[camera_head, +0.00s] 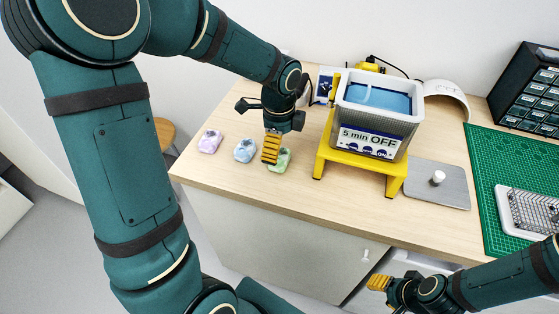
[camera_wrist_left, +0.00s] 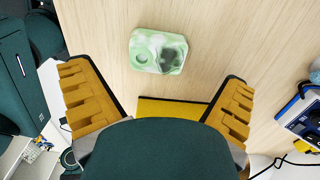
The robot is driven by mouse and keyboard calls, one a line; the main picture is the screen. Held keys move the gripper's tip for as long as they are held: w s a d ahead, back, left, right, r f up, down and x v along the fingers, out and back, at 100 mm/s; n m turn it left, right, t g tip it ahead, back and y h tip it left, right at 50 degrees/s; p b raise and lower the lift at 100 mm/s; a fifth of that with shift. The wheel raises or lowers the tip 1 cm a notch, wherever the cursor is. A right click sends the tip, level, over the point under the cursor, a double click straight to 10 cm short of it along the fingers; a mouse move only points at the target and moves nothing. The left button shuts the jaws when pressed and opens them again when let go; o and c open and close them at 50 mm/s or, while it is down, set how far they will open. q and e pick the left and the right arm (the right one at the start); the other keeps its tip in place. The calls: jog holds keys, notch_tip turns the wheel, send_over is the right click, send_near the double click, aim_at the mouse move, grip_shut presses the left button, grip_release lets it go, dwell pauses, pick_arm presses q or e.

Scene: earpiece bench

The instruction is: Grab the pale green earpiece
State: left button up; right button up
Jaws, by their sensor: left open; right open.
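The pale green earpiece (camera_head: 279,160) lies on the wooden bench, the rightmost of three similar pieces. In the left wrist view the same earpiece (camera_wrist_left: 158,51) is marbled green and white, with a round hollow and a darker recess. My left gripper (camera_head: 271,149) is directly above or just beside it, pointing down, and covers part of it in the head view. In the left wrist view the left gripper (camera_wrist_left: 158,100) has its yellow fingers spread wide, with nothing between them; the earpiece lies beyond the fingertips. My right gripper (camera_head: 378,283) is at the lower right, empty, in front of the bench.
A lilac earpiece (camera_head: 210,141) and a pale blue earpiece (camera_head: 245,150) lie to the left. An ultrasonic bath (camera_head: 373,141) on a yellow stand (camera_head: 322,150) is close on the right. Beyond are a grey mat (camera_head: 437,186) and a green cutting mat (camera_head: 488,165).

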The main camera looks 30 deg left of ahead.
aim_at(279, 159)
pick_arm(q)
jog(key=shift+s+d+f+b, duration=0.1)
jog(key=shift+f+b, duration=0.85)
jog(key=shift+f, duration=1.8)
jog(key=c, duration=1.2)
